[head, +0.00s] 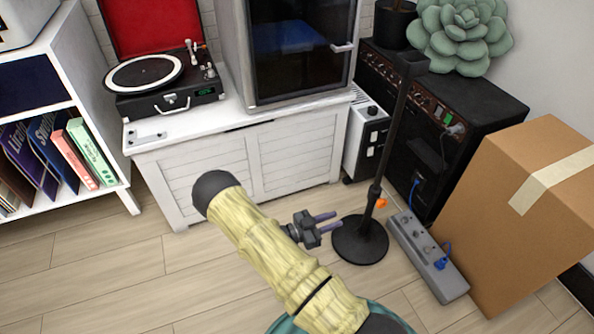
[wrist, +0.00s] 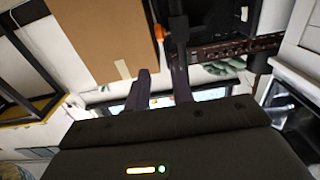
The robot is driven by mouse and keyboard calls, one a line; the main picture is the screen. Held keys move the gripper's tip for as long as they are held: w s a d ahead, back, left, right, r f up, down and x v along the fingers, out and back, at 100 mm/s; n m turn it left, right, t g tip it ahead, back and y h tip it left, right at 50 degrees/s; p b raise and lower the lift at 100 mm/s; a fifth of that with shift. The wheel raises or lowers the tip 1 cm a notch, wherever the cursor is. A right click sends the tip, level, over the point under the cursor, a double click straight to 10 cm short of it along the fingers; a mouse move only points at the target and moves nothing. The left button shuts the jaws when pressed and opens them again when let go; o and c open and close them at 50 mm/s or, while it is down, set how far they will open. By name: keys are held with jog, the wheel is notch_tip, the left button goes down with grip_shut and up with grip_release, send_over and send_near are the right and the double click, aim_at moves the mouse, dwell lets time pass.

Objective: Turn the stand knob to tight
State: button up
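The stand is a thin black pole (head: 389,140) on a round black base (head: 360,239) on the floor. Its small orange knob (head: 381,203) sits low on the pole, at a collar. The knob's marks and turn position are too small to read. My gripper (head: 338,221) is left of the pole in the head view, its two fingers apart, nothing between them. In the wrist view the knob (wrist: 159,31) shows just beyond the fingertips (wrist: 162,69), with the dark pole (wrist: 177,24) beside it. The fingers look clear of the knob.
A cardboard box (head: 520,205) and a grey power strip (head: 427,255) lie right of the stand. A black amplifier (head: 480,110) with a plant stands behind it. A white cabinet (head: 235,165) with a record player (head: 160,85) is behind left. The wooden floor at left is clear.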

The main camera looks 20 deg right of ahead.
jog(key=w+a+r+n+t+y+p, duration=0.2)
jog(key=w+a+r+n+y, duration=0.1)
jog(key=r+y, duration=0.3)
jog(key=w+a+r+n+t+y+p, duration=0.2)
jog(key=w+a+r+y, duration=0.3)
jog(key=r, duration=0.3)
jog(key=shift+w+n+t+y+p, duration=0.4)
jog(key=shift+w+n+y+p, duration=0.2)
jog(key=shift+n+p, duration=0.1)
